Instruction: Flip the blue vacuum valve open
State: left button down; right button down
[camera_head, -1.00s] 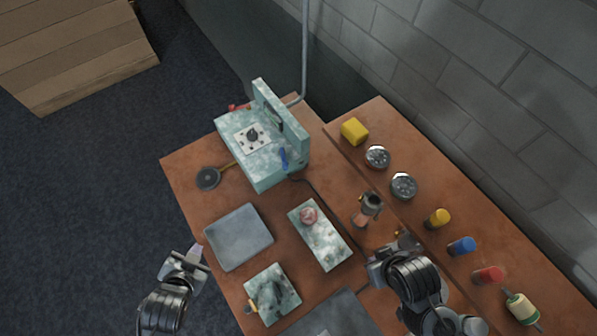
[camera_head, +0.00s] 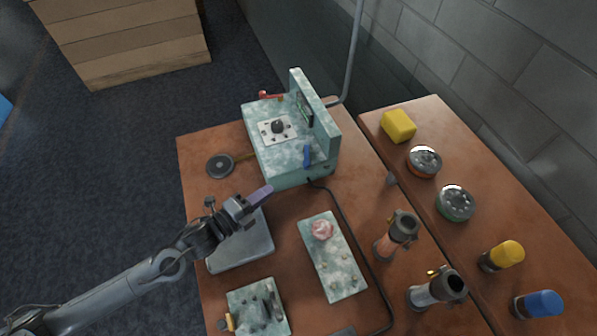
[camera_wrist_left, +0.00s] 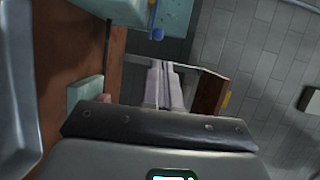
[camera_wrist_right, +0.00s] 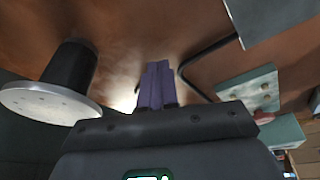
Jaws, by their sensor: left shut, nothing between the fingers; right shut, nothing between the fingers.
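The blue valve handle (camera_head: 307,155) is a short bar on the front right side of the mottled teal machine (camera_head: 290,170), standing roughly upright. It also shows in the left wrist view as a blue knob (camera_wrist_left: 157,34), beyond the fingertips. My left gripper (camera_head: 264,193) is shut and empty, over the grey plate, in front and to the left of the blue handle and apart from it. Its fingers (camera_wrist_left: 165,82) point toward the machine. My right gripper (camera_wrist_right: 157,82) shows only in its own wrist view, shut and empty above the brown tabletop.
A red lever (camera_head: 270,95) is on the machine's far left. The grey plate (camera_head: 240,250), a teal block with a pink knob (camera_head: 322,230), two burner-like tubes (camera_head: 398,235) and a black hose (camera_head: 350,228) lie nearby. Bare tabletop (camera_head: 352,185) is right of the machine.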

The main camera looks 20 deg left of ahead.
aim_at(304, 165)
pick_arm(q)
jog(key=x, duration=1.1)
jog(key=shift+w+d, duration=0.1)
jog(key=shift+w, duration=0.15)
